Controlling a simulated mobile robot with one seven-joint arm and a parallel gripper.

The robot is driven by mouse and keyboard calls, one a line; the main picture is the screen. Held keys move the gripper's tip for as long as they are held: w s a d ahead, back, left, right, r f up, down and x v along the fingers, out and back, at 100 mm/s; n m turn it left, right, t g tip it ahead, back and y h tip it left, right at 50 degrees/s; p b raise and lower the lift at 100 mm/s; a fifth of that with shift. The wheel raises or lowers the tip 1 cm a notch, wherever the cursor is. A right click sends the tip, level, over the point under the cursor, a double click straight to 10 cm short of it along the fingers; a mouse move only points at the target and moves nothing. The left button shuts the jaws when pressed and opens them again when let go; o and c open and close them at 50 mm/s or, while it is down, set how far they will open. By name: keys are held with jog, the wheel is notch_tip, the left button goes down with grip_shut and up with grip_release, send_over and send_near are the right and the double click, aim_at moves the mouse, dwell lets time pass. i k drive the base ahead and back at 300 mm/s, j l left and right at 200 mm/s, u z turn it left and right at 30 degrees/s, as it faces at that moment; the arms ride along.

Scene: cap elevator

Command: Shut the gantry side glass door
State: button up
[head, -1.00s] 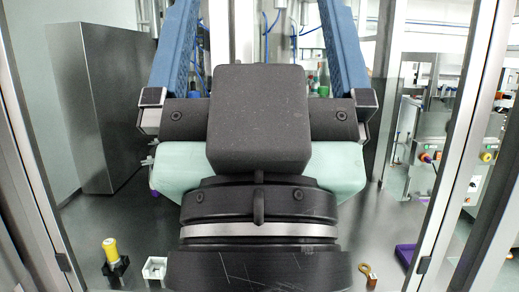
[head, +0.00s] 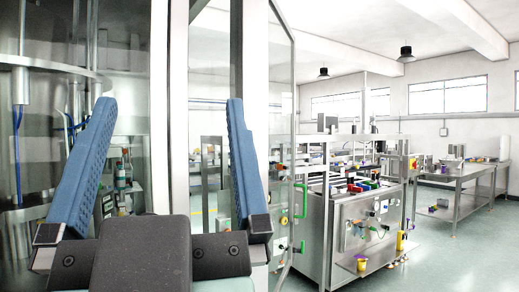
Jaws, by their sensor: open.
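The gantry's side glass door (head: 281,90) is a tall clear panel with a thin metal edge, right of the metal posts in the head view. It appears to stand swung out at an angle, open. A green handle (head: 302,201) shows at its right edge. My gripper (head: 170,102) is at lower left, its two blue fingers wide apart with nothing between them. The right finger overlaps the post and lies left of the door in the picture. I see no contact with the door or handle.
A metal post (head: 178,110) stands behind the space between my fingers. A steel workstation (head: 345,225) with coloured parts stands right of the door. A long steel table (head: 470,180) is at the far right. The green floor at lower right is clear.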

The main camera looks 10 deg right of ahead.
aim_at(274, 4)
jog(key=l+z, duration=0.2)
jog(key=i+l+z, duration=0.15)
jog(key=l, duration=0.25)
jog(key=z, duration=0.5)
jog(key=i+z, duration=0.3)
jog(key=i, duration=0.9)
jog(key=i+u, duration=0.15)
jog(key=i, duration=0.4)
jog(key=i+l+u, duration=0.1)
jog(key=i, duration=0.45)
jog(key=i+l+u, duration=0.15)
jog(key=i, duration=0.4)
jog(key=i+u, duration=0.65)
jog(key=k+j, duration=0.05)
jog(key=k, duration=0.05)
